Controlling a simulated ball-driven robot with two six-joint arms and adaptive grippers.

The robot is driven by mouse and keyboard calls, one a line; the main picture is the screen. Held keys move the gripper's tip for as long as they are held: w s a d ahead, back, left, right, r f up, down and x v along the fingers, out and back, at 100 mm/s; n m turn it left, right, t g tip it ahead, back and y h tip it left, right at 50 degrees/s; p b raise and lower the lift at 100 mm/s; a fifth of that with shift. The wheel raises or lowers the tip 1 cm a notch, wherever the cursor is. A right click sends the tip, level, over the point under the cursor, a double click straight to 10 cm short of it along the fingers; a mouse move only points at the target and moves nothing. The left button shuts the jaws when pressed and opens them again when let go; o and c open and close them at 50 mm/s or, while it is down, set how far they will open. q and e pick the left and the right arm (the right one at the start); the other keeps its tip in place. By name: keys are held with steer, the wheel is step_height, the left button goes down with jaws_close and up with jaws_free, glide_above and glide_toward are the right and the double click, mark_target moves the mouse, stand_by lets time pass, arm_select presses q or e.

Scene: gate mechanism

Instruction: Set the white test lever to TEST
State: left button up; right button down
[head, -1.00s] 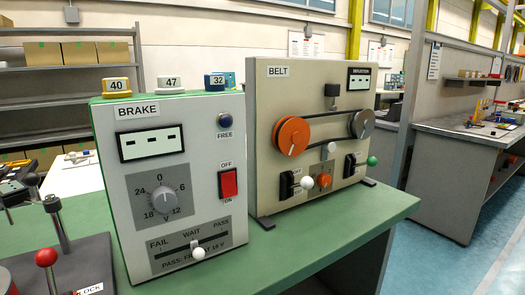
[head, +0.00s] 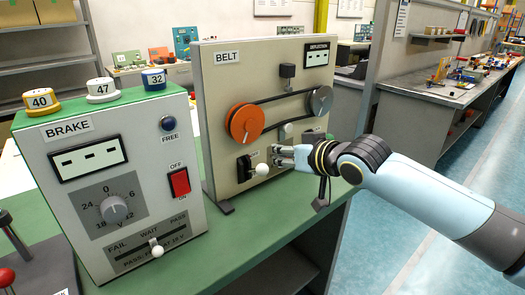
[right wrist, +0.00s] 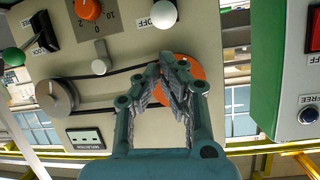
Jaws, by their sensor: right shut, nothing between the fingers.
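The BELT panel (head: 222,110) carries a black lever with a white ball end (head: 262,169) at its lower left. The ball also shows at the top of the right wrist view (right wrist: 163,14); a label beside the lever is only partly readable. My right gripper (head: 276,156) is shut and empty, just right of the white ball in the head view. In the right wrist view the closed fingertips (right wrist: 172,58) lie in front of the orange pulley (right wrist: 182,72), with a gap in the picture between them and the ball. My left gripper is not in view.
The BRAKE box (head: 60,195) stands left of the BELT panel on the green bench (head: 190,262). A white round knob (right wrist: 99,66) and a green-ball lever (right wrist: 13,57) are on the same panel. The belt runs between the orange and grey pulleys.

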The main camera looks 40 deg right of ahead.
glide_above(255, 170)
steer(key=s+d, duration=0.2)
steer(key=s, duration=0.1)
step_height(255, 170, down, 2)
steer(key=shift+w+f, duration=0.1)
steer(key=shift+f, duration=0.05)
steer(key=shift+w+f, duration=0.25)
steer(key=shift+w, duration=0.35)
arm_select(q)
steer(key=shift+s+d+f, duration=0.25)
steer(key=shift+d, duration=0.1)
